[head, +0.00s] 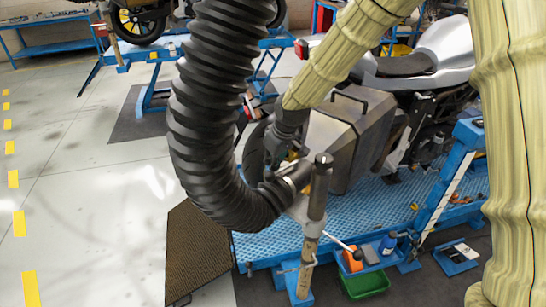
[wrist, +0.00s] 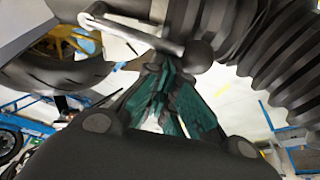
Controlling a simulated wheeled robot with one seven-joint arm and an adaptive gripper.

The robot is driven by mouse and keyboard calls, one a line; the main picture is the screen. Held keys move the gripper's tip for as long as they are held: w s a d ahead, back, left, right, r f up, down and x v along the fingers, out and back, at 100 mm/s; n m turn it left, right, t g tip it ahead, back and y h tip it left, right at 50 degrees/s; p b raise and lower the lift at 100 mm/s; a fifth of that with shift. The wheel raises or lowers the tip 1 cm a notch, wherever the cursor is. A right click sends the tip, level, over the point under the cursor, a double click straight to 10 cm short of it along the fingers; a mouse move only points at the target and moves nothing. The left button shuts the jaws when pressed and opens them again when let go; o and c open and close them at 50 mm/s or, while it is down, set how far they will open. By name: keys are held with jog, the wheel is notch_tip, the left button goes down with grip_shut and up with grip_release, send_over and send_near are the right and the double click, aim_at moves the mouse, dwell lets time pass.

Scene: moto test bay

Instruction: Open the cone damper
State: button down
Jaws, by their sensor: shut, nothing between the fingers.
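A thick black corrugated hose (head: 185,130) hangs in a U-bend and rises to a cone end (head: 292,182) with a metal collar, held at a grey-and-wood stand (head: 315,215). In the wrist view, a pale lever (wrist: 130,34) with a dark round knob (wrist: 199,56) crosses just beyond my fingertips, beside the hose ribs (wrist: 280,55). I take it for the damper's lever. My gripper (head: 279,172) is at the cone end; its fingers, with teal inner faces, also show in the wrist view (wrist: 165,68). They are shut and empty, close to the knob; contact cannot be told.
A grey motorcycle with a boxy pannier (head: 335,135) stands on a blue lift (head: 275,245) behind the cone. A small tool tray (head: 365,262) and a green bin (head: 365,285) are at the front. Open floor (head: 80,200) lies left.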

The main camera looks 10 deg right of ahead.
jog(key=shift+s+d, duration=0.1)
jog(key=shift+s, duration=0.3)
jog(key=shift+s+d, duration=0.1)
dwell(0.4)
jog(key=shift+w+a, duration=0.3)
jog(key=shift+a, duration=0.05)
notch_tip(320, 180, up, 9)
jog(key=b, duration=0.2)
jog(key=shift+d+r, duration=0.15)
dwell(0.5)
